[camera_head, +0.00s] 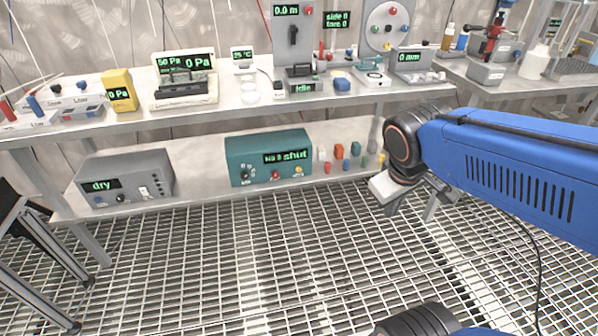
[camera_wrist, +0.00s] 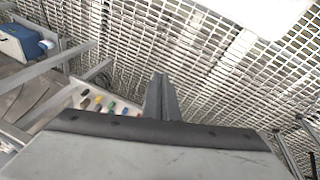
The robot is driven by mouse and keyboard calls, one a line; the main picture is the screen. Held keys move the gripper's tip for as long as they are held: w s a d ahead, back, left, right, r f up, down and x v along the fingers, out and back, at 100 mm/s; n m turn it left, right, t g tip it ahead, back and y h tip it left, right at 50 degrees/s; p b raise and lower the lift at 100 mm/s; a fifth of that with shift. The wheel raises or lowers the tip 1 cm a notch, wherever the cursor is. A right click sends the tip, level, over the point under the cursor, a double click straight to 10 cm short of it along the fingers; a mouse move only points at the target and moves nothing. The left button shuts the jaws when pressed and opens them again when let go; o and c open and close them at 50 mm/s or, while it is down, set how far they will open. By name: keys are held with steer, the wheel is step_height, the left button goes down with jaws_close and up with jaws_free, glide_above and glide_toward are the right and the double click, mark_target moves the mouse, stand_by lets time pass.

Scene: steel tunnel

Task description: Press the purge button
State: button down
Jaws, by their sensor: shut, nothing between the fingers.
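A teal box (camera_head: 268,157) stands on the lower shelf, with a green-lit display reading "shut". A red button (camera_head: 275,175) and a yellow knob (camera_head: 298,170) are on its front. A grey box (camera_head: 125,178) with a "dry" display and small controls stands left of it. The lettering by the controls is too small to read, so I cannot tell which one is the purge button. My gripper (camera_head: 398,195) is in front of the bench, right of both boxes and apart from them. In the wrist view its fingers (camera_wrist: 161,95) are together and empty, over the floor grating.
Several small coloured pieces (camera_head: 355,150) stand on the lower shelf between the teal box and my arm. The upper bench (camera_head: 235,110) overhangs the shelf and carries instruments. A dark metal frame (camera_head: 35,235) stands at the left. The grating floor (camera_head: 250,260) before the shelf is clear.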

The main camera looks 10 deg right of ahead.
mark_target(299, 170)
steer(key=w+d+f+n+h, duration=0.2)
steer(key=w+f+n+h, duration=0.25)
steer(key=w+n, duration=0.4)
steer(key=w+d+f+n+h, duration=0.1)
steer(key=w+f+n+h, duration=0.4)
steer(key=w, duration=0.6)
steer(key=w+a+f+n+t+y, duration=0.1)
steer(key=w+a+f+n+t, duration=0.6)
steer(key=w+a+f+n, duration=0.7)
step_height(299, 170, down, 2)
steer(key=shift+w+a+f+n+t, duration=0.15)
steer(key=shift+w+f+n+t, duration=0.35)
steer(key=shift+n, duration=0.75)
steer(key=shift+w+r+y, duration=0.25)
steer(key=w, duration=0.8)
steer(key=shift+w, duration=0.3)
